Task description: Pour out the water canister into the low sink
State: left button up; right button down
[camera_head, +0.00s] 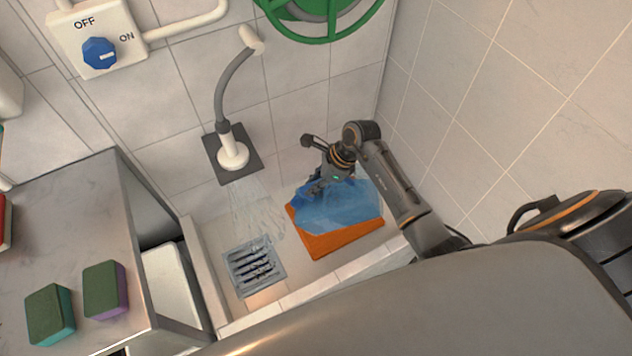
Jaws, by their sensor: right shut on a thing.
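The low sink (215,245) is a light tiled basin in the corner, with a metal drain grate (254,266) in its floor. My right gripper (316,187) is inside the sink area, shut on a blue translucent thing that looks like the water canister (345,210). The canister is over an orange slab (335,240), to the right of the grate. I cannot tell whether it rests on the slab or how far it is tilted. The gripper partly covers its upper left side. My left gripper is not in view.
A white spray head (233,155) on a grey hose is at the back wall, with water streaks below it. A blue knob (100,53) sits on an OFF/ON box. The metal counter (70,220) at left holds two sponges (105,290). A tiled wall bounds the right.

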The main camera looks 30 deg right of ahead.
jog(key=shift+w+a+r+h+p, duration=0.35)
jog(key=shift+a+r+h+p, duration=0.15)
jog(key=shift+r+h+p, duration=0.15)
jog(key=shift+w+a+r+g+h+p, duration=0.15)
jog(key=shift+w+a+g+h+p, duration=0.1)
jog(key=shift+a+g+h+p, duration=0.25)
jog(key=w+a+g+h+b, duration=0.2)
jog(key=a+h+b, duration=0.1)
jog(key=a+h, duration=0.2)
jog(key=shift+w+a+r+g, duration=0.15)
jog(key=shift+w+a+g, duration=0.1)
jog(key=shift+g, duration=0.05)
dwell(0.5)
jog(key=shift+h+b, duration=0.3)
jog(key=shift+h, duration=0.05)
dwell(0.5)
